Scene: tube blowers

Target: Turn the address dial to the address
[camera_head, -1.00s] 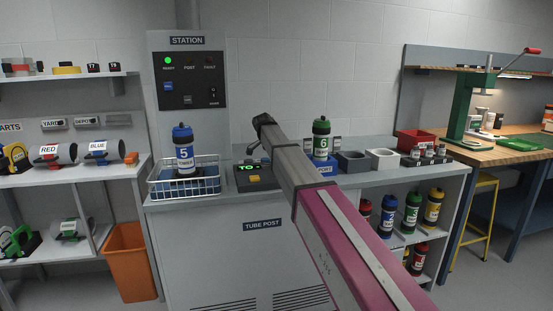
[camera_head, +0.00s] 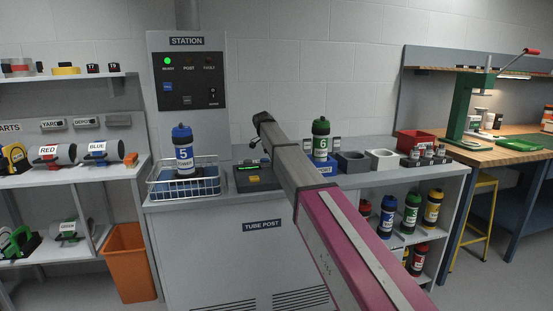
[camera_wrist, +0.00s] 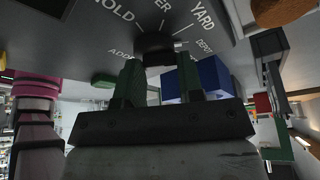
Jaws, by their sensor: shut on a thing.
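The address dial (camera_wrist: 154,46) is a dark round knob on a grey panel in the wrist view. White labels HOLD, YARD (camera_wrist: 202,14) and DEPOT sit around it, and another ends in ER. A pale mark shows at the knob's right edge, toward YARD and DEPOT; its exact setting is unclear. My gripper (camera_wrist: 158,68) has its two dark fingers at either side of the knob and is shut on it. In the head view my arm hides the dial. A small console (camera_head: 257,178) has a lit green display strip with no readable text.
A blue carrier marked 5 (camera_head: 183,152) stands in a white wire basket (camera_head: 212,187) to the left. A green carrier marked 6 (camera_head: 320,140) stands to the right of my arm. The station panel (camera_head: 190,80) shows a green READY light.

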